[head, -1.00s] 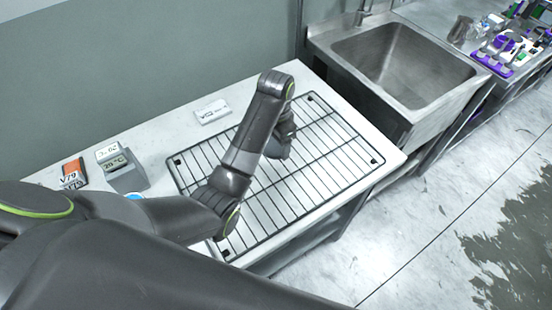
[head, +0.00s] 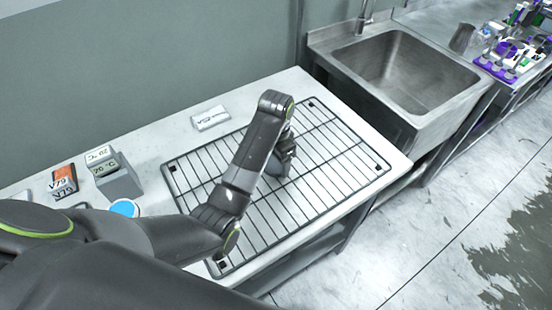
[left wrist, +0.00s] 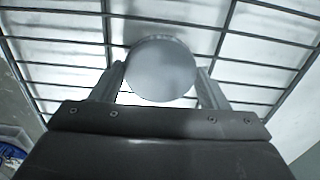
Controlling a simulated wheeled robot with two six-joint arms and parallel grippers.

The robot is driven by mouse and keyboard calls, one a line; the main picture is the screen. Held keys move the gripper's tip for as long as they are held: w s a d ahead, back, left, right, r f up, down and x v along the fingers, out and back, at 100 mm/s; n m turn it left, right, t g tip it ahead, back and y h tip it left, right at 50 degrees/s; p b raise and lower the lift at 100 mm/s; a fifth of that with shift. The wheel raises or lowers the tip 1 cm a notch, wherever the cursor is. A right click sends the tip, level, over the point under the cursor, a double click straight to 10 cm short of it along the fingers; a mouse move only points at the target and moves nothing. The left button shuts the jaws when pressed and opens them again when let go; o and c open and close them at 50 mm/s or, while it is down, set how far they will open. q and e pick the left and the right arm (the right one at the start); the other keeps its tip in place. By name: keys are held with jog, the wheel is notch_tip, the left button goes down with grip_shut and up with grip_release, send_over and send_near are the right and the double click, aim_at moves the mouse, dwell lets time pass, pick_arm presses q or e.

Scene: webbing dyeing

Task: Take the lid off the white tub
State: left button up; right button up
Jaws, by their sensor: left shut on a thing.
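My left gripper (left wrist: 160,85) is shut on a round, pale grey disc that looks like the lid (left wrist: 160,70). It holds the disc over the wire rack (left wrist: 270,62); I cannot tell whether the disc touches the wires. In the head view my left gripper (head: 280,166) points down over the middle of the rack (head: 338,192), and the lid is hidden there. A round, white-rimmed thing with blue inside (head: 124,207), which looks like the open white tub, shows partly behind my left arm. My right gripper is not in view.
A white label block (head: 210,118) lies behind the rack. A grey block with a temperature display (head: 118,180) and an orange-and-black labelled box (head: 64,181) stand at the left. A steel sink (head: 405,75) is beyond the table's right end. Much of the rack is clear.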

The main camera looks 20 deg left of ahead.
aim_at(276, 163)
pick_arm(q)
jog(key=o, duration=1.1)
jog(key=shift+f, duration=0.1)
notch_tip(276, 163, up, 12)
jog(key=p, duration=1.1)
jog(key=shift+r, duration=0.2)
